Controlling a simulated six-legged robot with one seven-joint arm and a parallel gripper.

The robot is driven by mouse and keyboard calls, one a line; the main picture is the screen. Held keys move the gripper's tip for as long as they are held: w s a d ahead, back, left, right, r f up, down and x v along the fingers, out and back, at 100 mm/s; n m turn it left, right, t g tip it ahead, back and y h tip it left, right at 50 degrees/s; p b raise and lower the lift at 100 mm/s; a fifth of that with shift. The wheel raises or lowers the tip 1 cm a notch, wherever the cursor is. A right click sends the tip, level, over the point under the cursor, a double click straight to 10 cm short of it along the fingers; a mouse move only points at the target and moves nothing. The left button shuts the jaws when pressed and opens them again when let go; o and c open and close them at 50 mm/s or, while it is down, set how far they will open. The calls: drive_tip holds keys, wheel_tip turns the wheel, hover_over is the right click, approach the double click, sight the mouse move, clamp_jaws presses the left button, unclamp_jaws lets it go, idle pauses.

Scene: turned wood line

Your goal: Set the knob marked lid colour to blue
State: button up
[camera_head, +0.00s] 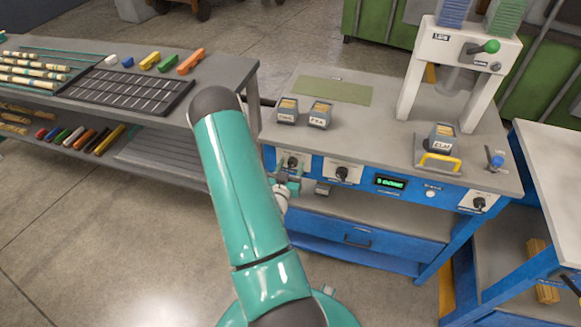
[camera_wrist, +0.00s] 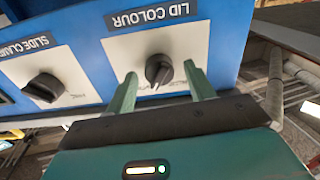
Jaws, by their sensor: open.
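The lid colour knob (camera_wrist: 158,71) is a black round knob on a white plate of the blue panel, under a label reading LID COLOUR that appears upside down in the wrist view. It is also at the left end of the bench front in the head view (camera_head: 291,162). My gripper (camera_wrist: 161,74) is open, with one green finger on each side of the knob in the picture. I cannot tell whether the fingers touch it. In the head view my gripper (camera_head: 288,184) is at the panel, partly hidden by my arm. The colour marks around the knob are not readable.
The slide clamp knob (camera_wrist: 43,88) is beside it on the same panel. A small green-lit display (camera_head: 390,183) and another knob (camera_head: 479,202) are further right. Grey labelled bins (camera_head: 320,115) and a white press (camera_head: 465,55) stand on the bench top. A shelf table (camera_head: 215,90) stands left.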

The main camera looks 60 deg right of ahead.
drive_tip(key=shift+d, duration=0.15)
drive_tip(key=c, duration=1)
